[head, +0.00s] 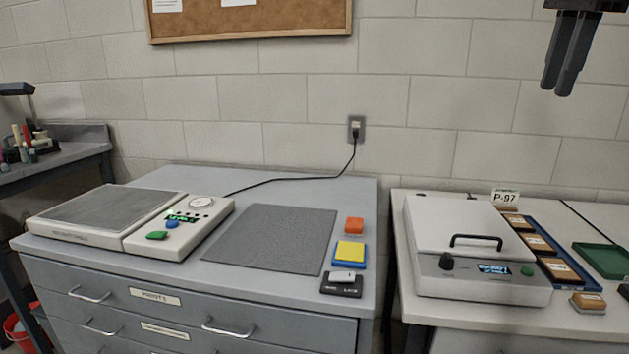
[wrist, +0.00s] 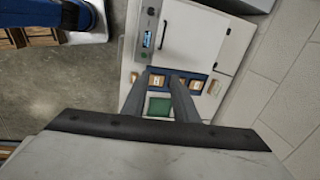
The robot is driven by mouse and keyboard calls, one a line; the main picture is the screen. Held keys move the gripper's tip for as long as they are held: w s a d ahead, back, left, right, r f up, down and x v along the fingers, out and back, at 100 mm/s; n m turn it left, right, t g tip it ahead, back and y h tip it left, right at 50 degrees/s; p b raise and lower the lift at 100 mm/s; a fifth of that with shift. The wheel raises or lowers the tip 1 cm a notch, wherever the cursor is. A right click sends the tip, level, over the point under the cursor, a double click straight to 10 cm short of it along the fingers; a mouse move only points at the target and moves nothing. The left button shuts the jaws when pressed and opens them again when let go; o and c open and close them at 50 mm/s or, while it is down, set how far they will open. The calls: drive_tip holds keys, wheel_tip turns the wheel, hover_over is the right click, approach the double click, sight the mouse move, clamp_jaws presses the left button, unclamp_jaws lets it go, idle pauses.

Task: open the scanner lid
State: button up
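The scanner (head: 480,284) is a white box with a knob, a lit display and a green button on its front. It stands on the right-hand table. Its white lid (head: 455,218) is down, with a black bar handle (head: 478,238) near the front edge. In the wrist view the scanner's lid (wrist: 190,38) shows beyond the fingers. My gripper (head: 558,90) hangs high at the upper right of the head view, well above the table and apart from the scanner. In the wrist view its fingers (wrist: 166,76) are parted, with nothing between them.
Right of the scanner are a blue tray (head: 570,272) of labelled boxes, a loose box (head: 588,302), a green tray (head: 602,261) and a P-97 card (head: 506,197). A grey cabinet (head: 290,285) at left bears another device (head: 180,232) and a grey mat (head: 272,240).

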drive_tip(key=s+a+f+n, duration=0.1)
drive_tip(key=a+f+n, duration=0.1)
drive_tip(key=f, duration=0.4)
drive_tip(key=s+a+f+n, duration=0.2)
drive_tip(key=f+n, duration=0.2)
drive_tip(key=f, duration=0.3)
drive_tip(key=s+a+f+n+t, duration=0.1)
drive_tip(key=s+a+f+n, duration=0.1)
drive_tip(key=f, duration=0.5)
drive_tip(key=shift+a+n, duration=0.6)
drive_tip(key=shift+n, duration=0.2)
drive_tip(key=s+a+f+n, duration=0.1)
drive_tip(key=s+f+n, duration=0.2)
drive_tip(key=f, duration=0.6)
drive_tip(key=s+a+f+n+t, duration=0.1)
drive_tip(key=s+a+f+n, duration=0.1)
drive_tip(key=f, duration=0.6)
drive_tip(key=s+a+f+n, duration=0.2)
drive_tip(key=s+f+n, duration=0.2)
drive_tip(key=f, duration=0.5)
drive_tip(key=shift+s+f+n, duration=0.3)
drive_tip(key=shift+s+n, duration=0.1)
drive_tip(key=shift+s, duration=0.3)
drive_tip(key=shift+c, duration=0.5)
drive_tip(key=shift+s+f, duration=0.15)
drive_tip(key=shift+f, duration=0.25)
clamp_jaws()
